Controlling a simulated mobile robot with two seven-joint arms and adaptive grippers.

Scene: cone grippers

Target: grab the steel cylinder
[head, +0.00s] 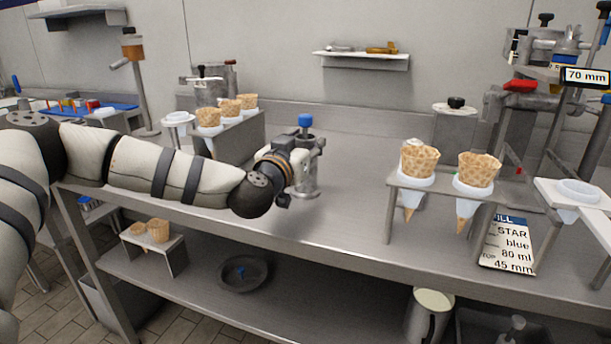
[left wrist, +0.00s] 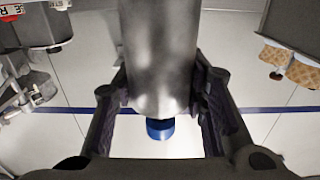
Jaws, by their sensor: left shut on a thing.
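The steel cylinder (head: 309,180) is upright at the middle of the steel counter, with a blue knob (head: 305,120) on top. My left gripper (head: 300,165) reaches it from the left and is shut on its body. In the left wrist view the cylinder (left wrist: 160,55) fills the gap between the two dark fingers, one on each side, with its blue knob (left wrist: 160,129) below. I cannot tell whether its base touches the counter. My right gripper is not in view.
Another cone stand (head: 235,138) is behind my left arm. A wall shelf (head: 362,59) is above. The counter front is clear.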

